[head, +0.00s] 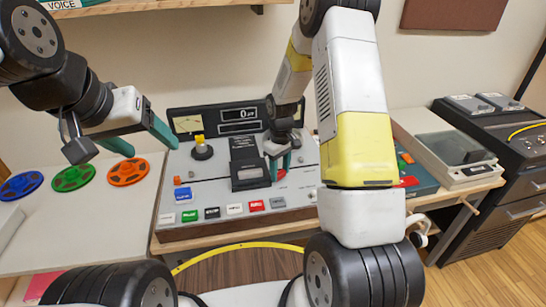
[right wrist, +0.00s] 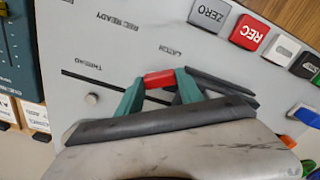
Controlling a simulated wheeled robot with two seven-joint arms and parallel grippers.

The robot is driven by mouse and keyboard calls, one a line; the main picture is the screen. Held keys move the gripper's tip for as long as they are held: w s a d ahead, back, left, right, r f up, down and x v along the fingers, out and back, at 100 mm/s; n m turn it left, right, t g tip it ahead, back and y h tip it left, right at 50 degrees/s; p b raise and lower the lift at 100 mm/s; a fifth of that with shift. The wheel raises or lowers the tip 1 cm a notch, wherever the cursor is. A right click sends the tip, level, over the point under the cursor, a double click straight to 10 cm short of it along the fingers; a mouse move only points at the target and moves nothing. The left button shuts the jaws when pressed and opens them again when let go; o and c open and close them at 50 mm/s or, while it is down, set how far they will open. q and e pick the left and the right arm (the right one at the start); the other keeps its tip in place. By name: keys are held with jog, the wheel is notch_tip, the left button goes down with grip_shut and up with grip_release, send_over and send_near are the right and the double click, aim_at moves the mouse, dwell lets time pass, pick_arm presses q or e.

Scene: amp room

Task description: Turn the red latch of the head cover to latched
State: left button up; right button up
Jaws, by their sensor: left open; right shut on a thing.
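The red latch (right wrist: 160,79) is a small red bar on the grey deck panel, near the printed word LATCH in the right wrist view. My right gripper (right wrist: 157,88) is shut on it, with one green finger on each side. In the head view the right gripper (head: 279,166) reaches down to the deck just right of the black head cover (head: 247,160); the latch shows there only as a small red spot (head: 282,173). I cannot tell exactly how far the latch is turned. My left gripper (head: 143,138) is open and empty, in the air left of the deck.
The tape deck (head: 215,182) has a row of coloured buttons along its front, including a red REC button (right wrist: 249,32). Blue, green and orange reels (head: 126,172) lie on the white table at left. A grey turntable-like box (head: 455,155) stands at right.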

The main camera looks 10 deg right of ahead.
aim_at(279, 172)
jog(key=shift+o, duration=0.3)
jog(key=m, duration=0.2)
jog(key=shift+w+a+r+m, duration=0.1)
jog(key=shift+w+m, duration=0.1)
jog(key=shift+m, duration=0.2)
jog(key=shift+w+a, duration=0.1)
jog(key=shift+a, duration=0.1)
dwell(0.4)
jog(key=o, duration=1.3)
jog(key=shift+s+d, duration=0.15)
jog(key=shift+s, duration=0.05)
jog(key=shift+w+r, duration=0.2)
jog(key=shift+r, duration=0.9)
jog(key=shift+s+r, duration=0.2)
jog(key=shift+r, duration=0.45)
jog(key=shift+s+d+r, duration=0.1)
jog(key=shift+d+r, duration=0.05)
jog(key=shift+r, duration=1.15)
jog(key=shift+s+d+r, duration=0.1)
jog(key=shift+r, duration=1.2)
